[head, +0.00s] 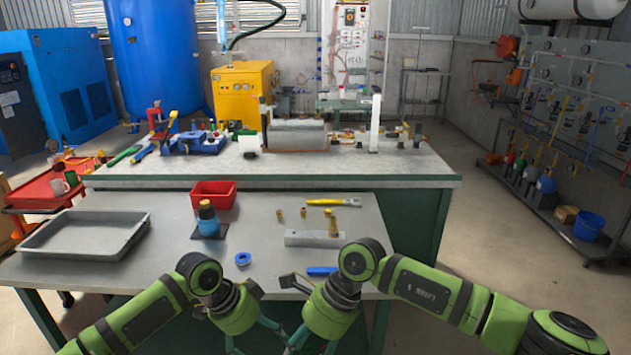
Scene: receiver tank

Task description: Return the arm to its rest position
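Both of my green and black arms reach in from the lower corners and fold in front of the near bench (350,225). My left gripper (254,340) hangs at the bottom centre with its teal fingers spread. My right gripper (314,341) is beside it on the right, also with teal fingers spread. The fingers run down to the picture's lower edge, so the tips are partly cut off. I see nothing held in either gripper. The two grippers are close together; I cannot tell whether they touch.
A blue-handled tool (322,271) lies near my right wrist.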

